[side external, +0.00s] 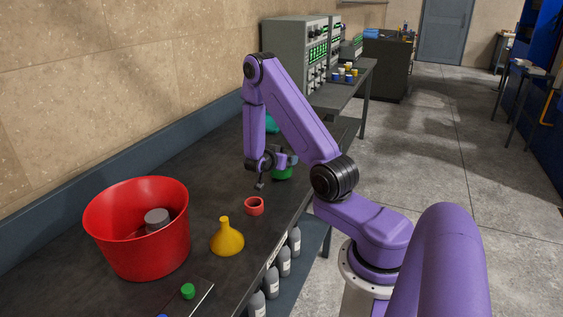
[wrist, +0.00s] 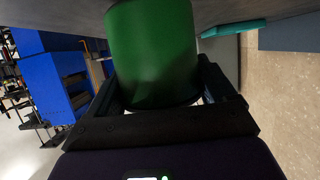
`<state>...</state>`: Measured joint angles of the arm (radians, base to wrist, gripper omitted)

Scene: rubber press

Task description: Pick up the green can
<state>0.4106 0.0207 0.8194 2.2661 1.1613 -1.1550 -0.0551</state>
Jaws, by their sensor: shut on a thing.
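The green can (wrist: 152,55) fills the upper middle of the wrist view, between the two dark fingers of my gripper (wrist: 160,90). My gripper is shut on it. In the side external view the green can (side external: 283,173) shows only in part behind my gripper (side external: 272,172), over the far part of the dark bench. The arm hides some of it. I cannot tell whether the can touches the bench top.
A red tub (side external: 137,250) with a grey can (side external: 157,219) inside stands at the bench's near left. A yellow funnel (side external: 227,240) and a red ring (side external: 254,206) stand nearer than my gripper. A teal object (wrist: 235,28) lies behind the can. Grey instruments (side external: 295,60) stand farther back.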

